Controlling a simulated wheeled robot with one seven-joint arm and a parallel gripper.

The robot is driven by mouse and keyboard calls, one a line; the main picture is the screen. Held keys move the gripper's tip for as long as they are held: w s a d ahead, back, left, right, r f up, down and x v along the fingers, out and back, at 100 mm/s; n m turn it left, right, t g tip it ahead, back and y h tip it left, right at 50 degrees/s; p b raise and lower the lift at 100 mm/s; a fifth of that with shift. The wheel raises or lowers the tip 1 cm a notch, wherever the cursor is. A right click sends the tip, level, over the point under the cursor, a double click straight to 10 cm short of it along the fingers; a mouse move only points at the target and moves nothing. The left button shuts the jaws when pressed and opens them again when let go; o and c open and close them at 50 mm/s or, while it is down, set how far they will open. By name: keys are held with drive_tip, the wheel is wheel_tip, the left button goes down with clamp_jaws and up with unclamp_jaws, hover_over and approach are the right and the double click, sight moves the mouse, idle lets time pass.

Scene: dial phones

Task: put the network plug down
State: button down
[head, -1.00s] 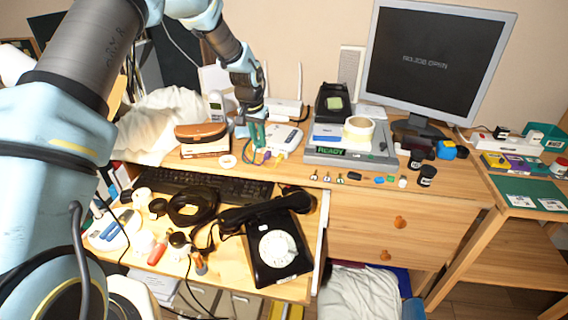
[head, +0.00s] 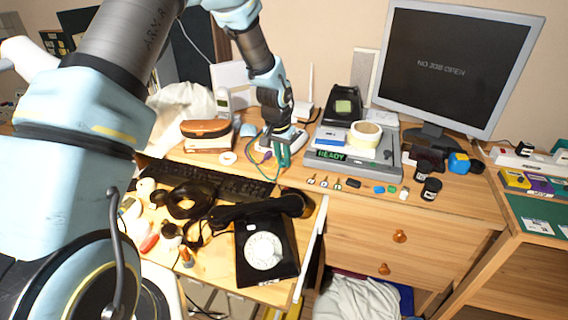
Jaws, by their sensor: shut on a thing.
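My gripper (head: 283,157), with teal fingers, points down over the desk, just left of the grey READY device. It is shut on the network plug, which is too small and too covered by the fingers to make out. A thin green cable (head: 252,160) loops down on the left side of the fingers. I cannot tell whether the fingertips touch the desk top.
The grey device (head: 386,165) carries a tape roll (head: 364,134). Small keys and blocks lie along the desk's front edge. A black dial phone (head: 266,252) stands on the pulled-out lower tray, with a keyboard (head: 215,182) behind. A brown case (head: 205,129) is left.

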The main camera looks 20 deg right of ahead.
sight(282, 161)
drive_tip(key=shift+f, duration=1.35)
drive_tip(key=shift+f, duration=0.2)
drive_tip(key=c, duration=0.8)
unclamp_jaws()
drive_tip(key=shift+r, duration=0.1)
